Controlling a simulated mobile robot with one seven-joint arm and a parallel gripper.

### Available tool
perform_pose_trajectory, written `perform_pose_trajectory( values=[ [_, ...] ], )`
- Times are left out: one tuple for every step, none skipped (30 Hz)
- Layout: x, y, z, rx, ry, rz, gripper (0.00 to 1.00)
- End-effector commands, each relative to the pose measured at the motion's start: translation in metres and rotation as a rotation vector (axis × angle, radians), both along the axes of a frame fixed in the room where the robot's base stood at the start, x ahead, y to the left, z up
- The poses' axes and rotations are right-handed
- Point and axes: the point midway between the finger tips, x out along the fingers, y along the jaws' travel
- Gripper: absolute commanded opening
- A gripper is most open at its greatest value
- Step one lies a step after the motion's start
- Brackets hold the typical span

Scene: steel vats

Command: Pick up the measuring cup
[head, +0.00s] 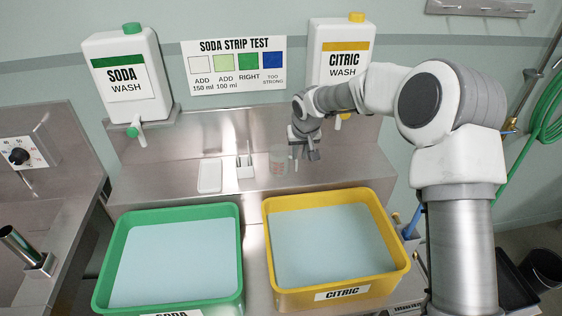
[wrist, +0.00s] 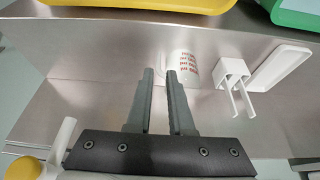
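The measuring cup (head: 278,160) is a pale, see-through cup with red markings. It stands on the steel ledge below the citric wash bottle, and it also shows in the wrist view (wrist: 187,69). My gripper (head: 304,155) is just to its right in the head view, pointing down. In the wrist view my gripper (wrist: 160,74) has its two dark fingers apart with nothing between them. The right finger's tip overlaps the cup's left edge in that view. I cannot tell whether it touches the cup.
A white holder with upright prongs (head: 245,171) and a white tray (head: 209,176) stand left of the cup. The green tub (head: 237,250) and yellow tub (head: 402,266) are in front. The citric bottle (head: 325,60) and its yellow tap hang above and behind.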

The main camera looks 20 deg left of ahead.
Motion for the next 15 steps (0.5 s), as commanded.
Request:
perform_pose_trajectory(
  values=[
    [0.003,0.002,-0.009,0.0,0.003,0.0,0.2],
    [0.005,0.003,-0.015,-0.001,0.003,0.001,0.2],
    [0.008,0.004,-0.021,0.0,0.002,0.0,0.2],
    [0.009,0.005,-0.026,0.0,0.003,-0.001,0.2],
    [0.011,0.005,-0.03,-0.001,0.002,0.0,0.2],
    [0.013,0.006,-0.036,-0.002,0.003,0.001,0.2],
    [0.015,0.007,-0.039,0.0,0.002,0.001,0.2],
    [0.016,0.008,-0.043,0.0,0.001,0.0,0.2],
    [0.018,0.008,-0.047,0.0,0.0,0.001,0.2],
    [0.019,0.009,-0.049,0.0,0.0,0.001,0.2],
    [0.02,0.009,-0.051,0.0,0.0,0.001,0.2],
    [0.021,0.009,-0.053,0.0,0.0,0.001,0.2],
    [0.021,0.009,-0.054,0.0,0.0,0.0,0.2],
    [0.021,0.01,-0.055,0.0,-0.001,0.0,0.2],
    [0.022,0.01,-0.056,0.0,-0.001,0.0,0.2]
  ],
)
